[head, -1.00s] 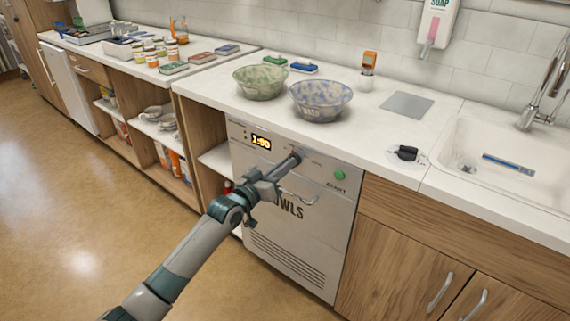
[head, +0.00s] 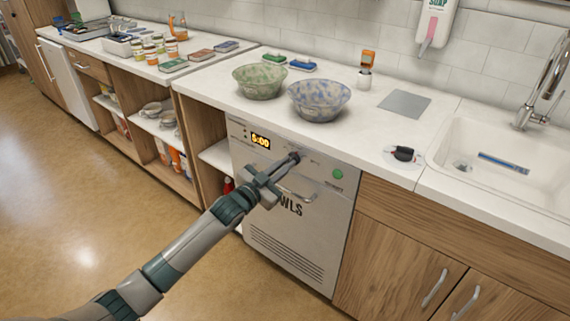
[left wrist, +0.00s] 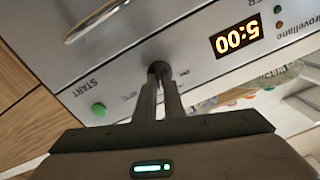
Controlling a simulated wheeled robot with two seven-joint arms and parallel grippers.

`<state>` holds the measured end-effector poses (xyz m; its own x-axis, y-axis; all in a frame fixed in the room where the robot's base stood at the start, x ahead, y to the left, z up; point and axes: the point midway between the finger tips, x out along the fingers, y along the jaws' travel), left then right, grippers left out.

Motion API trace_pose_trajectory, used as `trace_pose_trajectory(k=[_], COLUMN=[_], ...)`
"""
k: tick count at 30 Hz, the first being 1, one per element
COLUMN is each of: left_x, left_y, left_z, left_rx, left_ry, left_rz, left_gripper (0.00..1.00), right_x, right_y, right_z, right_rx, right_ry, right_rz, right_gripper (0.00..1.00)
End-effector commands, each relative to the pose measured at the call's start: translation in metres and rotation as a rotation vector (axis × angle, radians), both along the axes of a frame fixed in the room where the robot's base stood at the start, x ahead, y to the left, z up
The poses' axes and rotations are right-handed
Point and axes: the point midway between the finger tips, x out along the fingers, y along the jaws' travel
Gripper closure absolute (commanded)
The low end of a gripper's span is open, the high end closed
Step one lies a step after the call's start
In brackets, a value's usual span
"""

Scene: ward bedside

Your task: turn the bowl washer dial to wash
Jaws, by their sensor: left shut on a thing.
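The bowl washer (head: 294,240) is a pale front panel under the counter, marked with letters ending "WLS". Its display (head: 260,140) reads 5:00, and it shows upside down in the left wrist view (left wrist: 236,40). My left gripper (head: 292,160) reaches the panel between the display and the green START button (head: 337,174). In the left wrist view its fingers (left wrist: 160,75) are shut on the small dark dial (left wrist: 158,66). The fingers hide most of the dial and its marks, so its pointer cannot be read. My right gripper is not in view.
A green bowl (head: 260,82) and a blue bowl (head: 319,100) stand on the counter above the washer. A curved handle (head: 318,196) sticks out of the washer front, close to my left gripper. A black knob (head: 403,154) sits near the sink (head: 490,150).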

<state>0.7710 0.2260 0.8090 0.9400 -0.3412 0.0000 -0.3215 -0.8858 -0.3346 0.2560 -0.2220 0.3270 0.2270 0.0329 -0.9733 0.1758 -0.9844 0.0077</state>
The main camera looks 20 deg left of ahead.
Motion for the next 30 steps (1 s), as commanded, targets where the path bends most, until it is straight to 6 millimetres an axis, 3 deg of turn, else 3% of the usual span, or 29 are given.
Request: trace_pose_trajectory(k=[12,13,15,30], left_x=[0.0,0.0,0.0,-0.0072], left_y=[0.0,0.0,0.0,0.0022], left_z=[-0.0002,-0.0002,-0.0002,-0.001], left_rx=[0.008,0.008,0.008,0.008], left_ry=[-0.003,-0.003,-0.003,-0.002], left_rz=[0.0,0.0,0.0,-0.001], left_gripper=[1.0,0.87,0.73,0.73], right_x=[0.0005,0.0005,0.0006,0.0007], right_y=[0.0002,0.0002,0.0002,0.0], right_z=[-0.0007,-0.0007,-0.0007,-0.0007], right_rx=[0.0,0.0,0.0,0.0], right_ry=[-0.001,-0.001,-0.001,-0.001], right_rz=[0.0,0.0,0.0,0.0], right_gripper=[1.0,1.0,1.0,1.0])
